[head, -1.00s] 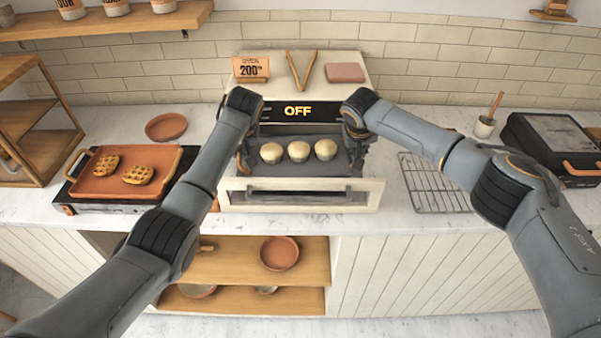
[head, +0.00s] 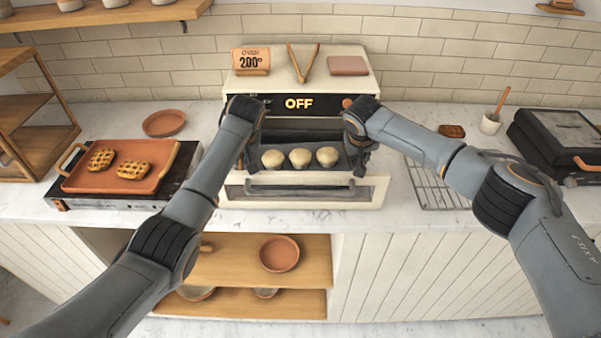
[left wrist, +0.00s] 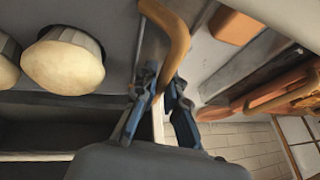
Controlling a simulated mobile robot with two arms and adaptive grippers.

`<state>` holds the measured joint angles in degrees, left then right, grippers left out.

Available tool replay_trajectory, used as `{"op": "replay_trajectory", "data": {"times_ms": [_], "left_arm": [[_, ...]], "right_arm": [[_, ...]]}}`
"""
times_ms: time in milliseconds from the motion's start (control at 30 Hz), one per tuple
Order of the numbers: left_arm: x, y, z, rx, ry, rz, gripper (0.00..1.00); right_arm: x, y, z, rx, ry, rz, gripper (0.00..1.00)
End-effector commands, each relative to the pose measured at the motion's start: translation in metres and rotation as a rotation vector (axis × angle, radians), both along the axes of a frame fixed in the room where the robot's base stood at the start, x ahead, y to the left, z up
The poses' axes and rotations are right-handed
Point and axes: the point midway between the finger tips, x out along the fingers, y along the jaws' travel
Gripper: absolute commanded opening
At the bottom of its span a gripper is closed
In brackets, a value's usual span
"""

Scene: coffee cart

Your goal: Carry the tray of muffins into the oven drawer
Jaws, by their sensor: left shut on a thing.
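The dark grey tray (head: 300,178) carries three pale muffins (head: 300,158) in a row. It is level at the pulled-out oven drawer (head: 225,190), behind its cream front; whether it rests on the drawer floor I cannot tell. My left gripper (head: 249,165) is at the tray's left end. In the left wrist view its fingers (left wrist: 160,90) are closed around the curved orange-brown tray handle (left wrist: 172,40), with muffins (left wrist: 62,66) beside it. My right gripper (head: 357,163) is at the tray's right end; its fingers are too dark and small to read.
The oven display (head: 299,103) reads OFF. A terracotta tray of waffles (head: 165,178) lies on a burner at left. A wire rack (head: 432,187) lies right of the drawer, near a black grill (head: 560,140). Counter beside the oven is partly free.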

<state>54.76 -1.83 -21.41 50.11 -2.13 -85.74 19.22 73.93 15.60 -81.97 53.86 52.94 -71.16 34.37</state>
Motion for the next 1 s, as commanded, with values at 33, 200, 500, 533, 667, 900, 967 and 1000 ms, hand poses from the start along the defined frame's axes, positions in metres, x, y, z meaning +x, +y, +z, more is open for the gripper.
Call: {"op": "replay_trajectory", "data": {"times_ms": [33, 200, 500, 533, 667, 900, 967, 1000], "left_arm": [[0.000, 0.000, -0.004, 0.000, 0.000, 0.000, 0.12], [0.000, 0.000, -0.001, 0.000, 0.000, 0.000, 0.33], [-0.001, -0.001, 0.001, -0.001, 0.000, 0.000, 0.33], [-0.002, -0.002, 0.003, -0.001, 0.000, 0.000, 0.33], [-0.006, -0.005, 0.017, -0.002, -0.004, -0.002, 0.33], [-0.020, -0.013, 0.051, -0.001, -0.003, -0.001, 0.33], [-0.023, -0.015, 0.058, 0.000, -0.003, -0.001, 0.33], [-0.024, -0.015, 0.061, 0.000, -0.003, -0.001, 0.33]], "right_arm": [[0.000, -0.001, -0.004, -0.001, 0.000, -0.001, 0.12], [0.000, 0.000, -0.001, 0.000, 0.000, -0.001, 0.33], [0.000, 0.000, -0.001, 0.001, 0.000, 0.000, 0.33], [0.000, 0.000, -0.001, 0.001, 0.000, 0.000, 0.33], [0.000, 0.001, -0.001, 0.001, 0.000, 0.000, 0.33], [0.000, 0.001, -0.001, 0.001, 0.000, 0.001, 0.33], [0.000, 0.001, -0.001, 0.001, 0.000, 0.001, 0.33], [0.000, 0.001, -0.001, 0.001, 0.000, 0.001, 0.33]]}}
